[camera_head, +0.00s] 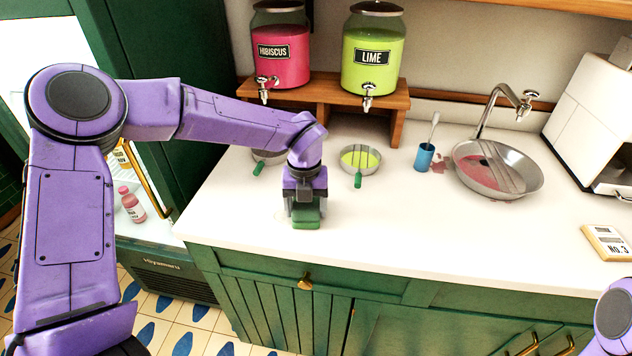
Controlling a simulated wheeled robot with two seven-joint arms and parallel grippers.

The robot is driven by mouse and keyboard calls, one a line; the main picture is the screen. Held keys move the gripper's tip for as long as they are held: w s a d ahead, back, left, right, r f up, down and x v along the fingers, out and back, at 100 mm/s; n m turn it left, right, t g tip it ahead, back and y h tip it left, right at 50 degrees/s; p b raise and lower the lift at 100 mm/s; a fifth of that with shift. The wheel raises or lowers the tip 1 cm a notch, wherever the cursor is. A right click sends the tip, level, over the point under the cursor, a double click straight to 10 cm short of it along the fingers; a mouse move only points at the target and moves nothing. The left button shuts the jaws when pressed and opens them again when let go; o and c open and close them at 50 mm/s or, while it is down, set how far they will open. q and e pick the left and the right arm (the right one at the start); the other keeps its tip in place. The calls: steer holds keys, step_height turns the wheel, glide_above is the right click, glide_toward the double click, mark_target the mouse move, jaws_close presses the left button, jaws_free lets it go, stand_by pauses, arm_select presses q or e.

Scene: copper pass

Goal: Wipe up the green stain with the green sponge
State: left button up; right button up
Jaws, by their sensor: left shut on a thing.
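My left gripper (305,203) points down over the white counter, near its front edge. It is shut on the green sponge (307,218), which is at the counter surface. I cannot tell whether the sponge presses on the counter. No green stain shows clearly; a faint pale mark (281,216) lies on the counter just left of the sponge. The counter under the sponge is hidden. Part of my right arm shows at the lower right edge, but its gripper is out of view.
A bowl with lime liquid (372,158) and another bowl (266,156) stand behind the gripper, below the hibiscus (281,62) and lime (371,55) dispensers. The front middle counter is clear.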

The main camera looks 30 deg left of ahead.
arm_select(q)
steer(key=shift+w+d+f, duration=0.15)
steer(key=shift+d, duration=0.6)
step_height(320, 180, up, 3)
steer(key=shift+w+f+p, duration=0.1)
steer(key=shift+w+p, duration=0.05)
steer(key=shift+p, duration=0.6)
steer(key=shift+s+r+p, duration=0.2)
steer(key=shift+r+p, duration=0.7)
steer(key=shift+r, duration=0.25)
step_height(320, 180, up, 2)
steer(key=shift+w+r+p, duration=0.1)
steer(key=shift+w+p, duration=0.05)
steer(key=shift+p, duration=0.75)
steer(key=shift+r+p, duration=0.35)
steer(key=shift+r, duration=0.15)
